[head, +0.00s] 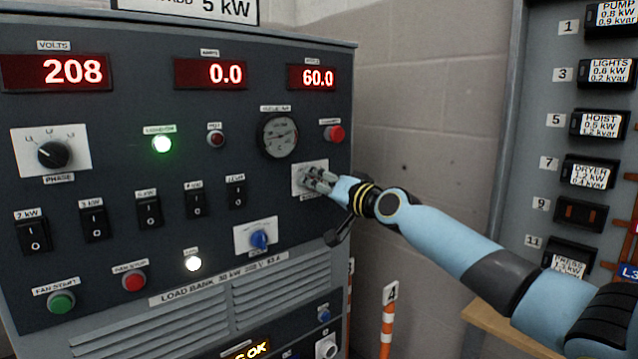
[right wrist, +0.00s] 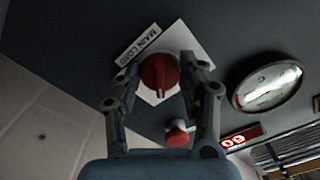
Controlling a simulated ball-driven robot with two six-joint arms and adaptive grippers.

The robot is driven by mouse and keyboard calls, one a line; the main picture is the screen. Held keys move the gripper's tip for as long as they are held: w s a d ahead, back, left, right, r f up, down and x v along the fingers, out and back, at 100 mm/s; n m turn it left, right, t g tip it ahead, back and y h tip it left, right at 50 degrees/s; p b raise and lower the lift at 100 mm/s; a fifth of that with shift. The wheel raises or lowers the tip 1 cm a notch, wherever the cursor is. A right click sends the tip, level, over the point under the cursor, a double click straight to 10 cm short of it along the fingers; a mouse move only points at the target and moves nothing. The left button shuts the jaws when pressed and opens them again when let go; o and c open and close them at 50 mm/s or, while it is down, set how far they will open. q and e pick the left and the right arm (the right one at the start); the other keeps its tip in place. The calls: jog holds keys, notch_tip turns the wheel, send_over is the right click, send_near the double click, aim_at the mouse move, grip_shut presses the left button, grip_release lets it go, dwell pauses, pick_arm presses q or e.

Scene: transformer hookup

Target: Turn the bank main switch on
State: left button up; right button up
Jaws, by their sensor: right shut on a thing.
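The bank main switch is a red rotary knob (right wrist: 159,72) on a white square plate (right wrist: 203,47), with a label beside it that seems to read MAIN LOAD. In the head view the plate (head: 298,168) is at the right side of the load bank's front, below the round gauge, and the knob is mostly hidden by my fingers. My right gripper (head: 317,179) reaches it from the right. In the right wrist view its fingers (right wrist: 160,76) stand on both sides of the knob, shut on it. My left gripper is not in view.
A red button (right wrist: 177,137) and the round gauge (head: 278,136) are close to the switch. The load bank (head: 120,255) also has several black rockers, a blue knob (head: 259,239) and a lit green lamp (head: 162,144). A breaker panel (head: 537,60) stands at right, striped posts (head: 387,325) below.

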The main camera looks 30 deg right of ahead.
jog(key=shift+f+m, duration=0.15)
jog(key=shift+m, duration=0.45)
jog(key=o, duration=1.2)
jog(key=shift+c, duration=0.2)
jog(key=shift+s, duration=0.1)
jog(key=s, duration=0.7)
jog(key=shift+s+d, duration=0.2)
jog(key=shift+d, duration=0.05)
